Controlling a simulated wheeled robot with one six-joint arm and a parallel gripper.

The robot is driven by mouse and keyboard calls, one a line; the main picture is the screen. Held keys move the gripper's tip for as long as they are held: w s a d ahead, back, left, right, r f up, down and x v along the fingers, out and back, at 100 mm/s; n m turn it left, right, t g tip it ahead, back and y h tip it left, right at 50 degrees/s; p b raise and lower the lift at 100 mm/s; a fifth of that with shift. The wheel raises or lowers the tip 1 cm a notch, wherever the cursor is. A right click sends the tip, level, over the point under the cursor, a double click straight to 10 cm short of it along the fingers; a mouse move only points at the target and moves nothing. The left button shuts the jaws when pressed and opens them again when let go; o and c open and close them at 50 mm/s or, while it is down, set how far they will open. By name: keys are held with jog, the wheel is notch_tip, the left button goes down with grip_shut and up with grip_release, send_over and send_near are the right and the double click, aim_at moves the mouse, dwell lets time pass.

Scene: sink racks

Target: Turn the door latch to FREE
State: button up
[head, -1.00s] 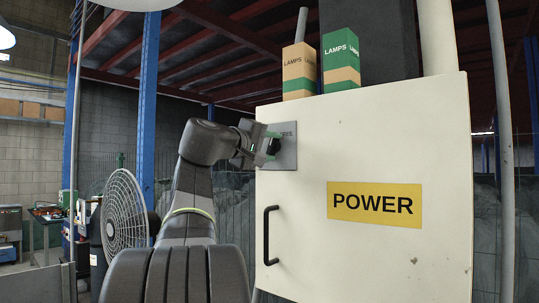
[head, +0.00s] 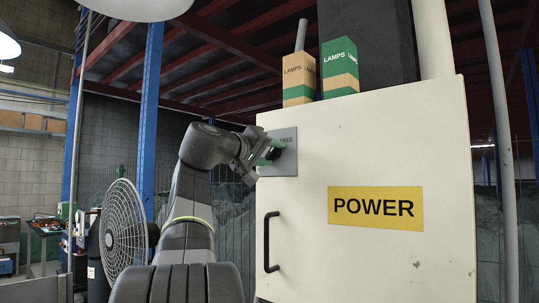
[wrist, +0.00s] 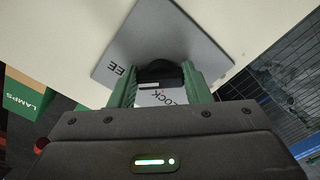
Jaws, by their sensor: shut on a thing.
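The door latch is a black knob (wrist: 160,72) on a grey metal plate (head: 286,168) at the upper left of the cream cabinet door. In the wrist view the plate (wrist: 160,30) shows "EE" of a label at left and "LOCK" below the knob. My gripper (head: 269,153) is at the plate in the head view. Its green fingers stand on both sides of the knob and are shut on it in the wrist view (wrist: 162,84). In the head view the fingers hide much of the knob, and "FREE" is partly readable. I cannot tell exactly which label the knob points to.
The cabinet door (head: 370,140) has a yellow POWER sign (head: 375,207) and a black handle (head: 267,242) below the latch. Two LAMPS boxes (head: 299,79) (head: 340,68) stand on top of the cabinet. A round fan (head: 124,228) stands left of my arm.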

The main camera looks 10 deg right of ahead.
jog(key=o, duration=1)
jog(key=b+v, duration=0.2)
jog(key=v, duration=1.1)
jog(key=shift+s+a, duration=0.25)
jog(key=shift+a, duration=0.05)
jog(key=p+x, duration=0.2)
jog(key=x, duration=1.2)
jog(key=shift+a, duration=0.1)
